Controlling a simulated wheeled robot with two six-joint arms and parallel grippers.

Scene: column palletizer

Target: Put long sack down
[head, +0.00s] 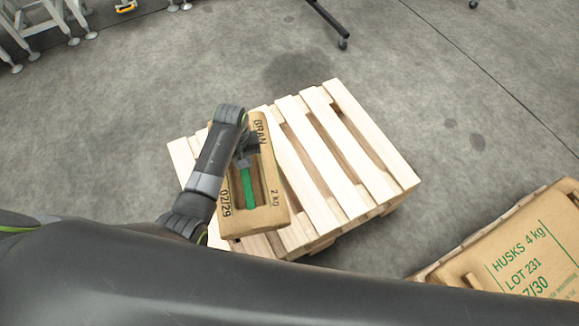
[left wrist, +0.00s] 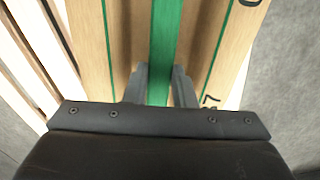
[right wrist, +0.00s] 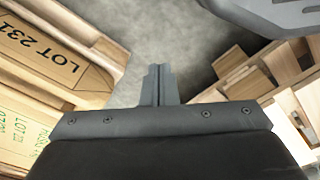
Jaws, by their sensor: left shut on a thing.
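The long sack (head: 268,205) is tan, marked BRAN, 2 kg and 02/29, with a green strip along a raised middle ridge. It is over the left part of the wooden pallet (head: 345,105). Whether it touches the slats or hangs just above them I cannot tell. My left gripper (head: 247,158) is shut on the sack's ridge. In the left wrist view its fingers (left wrist: 163,85) stand either side of the green strip on the sack (left wrist: 122,35). My right gripper (right wrist: 158,85) is shut and empty in the right wrist view, and is out of the head view.
A HUSKS 4 kg sack (head: 535,255) lies on a second pallet at lower right. A LOT 231 sack (right wrist: 45,50) shows in the right wrist view. The pallet slats right of the long sack are bare. Metal frame legs (head: 40,30) stand at upper left.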

